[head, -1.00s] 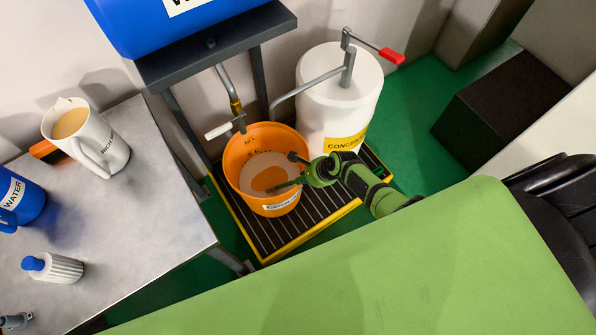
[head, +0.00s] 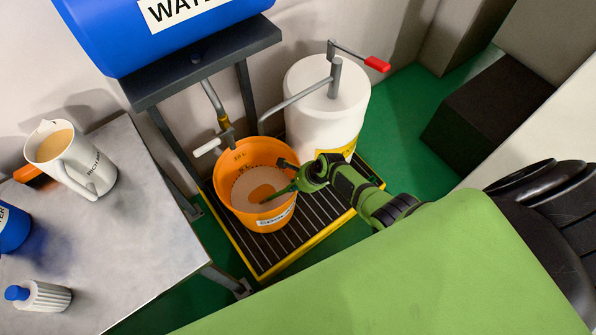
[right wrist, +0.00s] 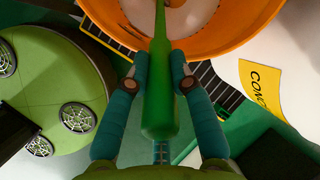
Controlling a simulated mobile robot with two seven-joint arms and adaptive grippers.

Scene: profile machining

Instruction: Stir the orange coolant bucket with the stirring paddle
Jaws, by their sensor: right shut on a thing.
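The orange bucket (head: 229,201) stands upright on a slatted drip tray, with pale liquid inside and an orange patch in it. My right gripper (head: 298,181) is at the bucket's right rim, shut on the green stirring paddle (head: 280,193). The paddle slants down to the left into the bucket; I cannot clearly make out its lower end. In the right wrist view, the fingers (right wrist: 159,68) close on both sides of the green handle (right wrist: 160,112), and the bucket rim (right wrist: 238,38) arcs beyond. My left gripper is not in view.
A white drum (head: 318,92) with a crank stands behind the bucket. A tap (head: 217,140) hangs from the blue water tank (head: 135,35) over the rim. A metal table (head: 130,215) with a jug (head: 75,160) is left. The yellow-edged tray (head: 283,252) has bare slats in front.

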